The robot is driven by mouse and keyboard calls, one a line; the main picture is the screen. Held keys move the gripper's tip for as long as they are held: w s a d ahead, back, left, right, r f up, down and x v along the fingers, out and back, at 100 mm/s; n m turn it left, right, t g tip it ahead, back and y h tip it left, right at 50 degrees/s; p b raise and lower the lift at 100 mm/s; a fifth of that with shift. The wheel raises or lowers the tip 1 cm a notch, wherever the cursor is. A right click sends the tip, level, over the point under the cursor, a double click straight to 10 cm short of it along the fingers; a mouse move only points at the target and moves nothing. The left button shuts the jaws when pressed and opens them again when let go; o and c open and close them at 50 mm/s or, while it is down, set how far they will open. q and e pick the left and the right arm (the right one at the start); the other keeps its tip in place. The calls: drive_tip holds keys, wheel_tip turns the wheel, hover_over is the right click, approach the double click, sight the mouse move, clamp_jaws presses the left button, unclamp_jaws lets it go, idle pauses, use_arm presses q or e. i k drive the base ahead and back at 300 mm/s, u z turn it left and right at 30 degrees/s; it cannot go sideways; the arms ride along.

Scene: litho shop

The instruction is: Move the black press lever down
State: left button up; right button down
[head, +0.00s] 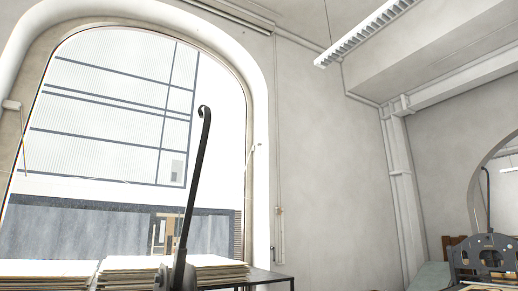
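The black press lever (194,178) stands nearly upright in the head view, left of the middle. It leans slightly to the right toward its top, which ends in a curled hook. Its lower end sits in a grey metal mount (178,276) at the bottom edge of the picture. The rest of the press below is out of the picture. Neither of my grippers shows in this view, and nothing touches the visible part of the lever.
Stacks of paper or boards (215,271) lie behind the lever, on a dark table (272,277). A large arched window (110,110) is behind them. Dark machinery (482,254) with another upright lever stands at the far right. The space around the lever's upper part looks free.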

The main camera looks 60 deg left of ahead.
sight(203, 112)
drive_tip(key=i, duration=0.6)
drive_tip(key=u, duration=3.7)
drive_tip(key=i, duration=0.5)
drive_tip(key=z, duration=0.1)
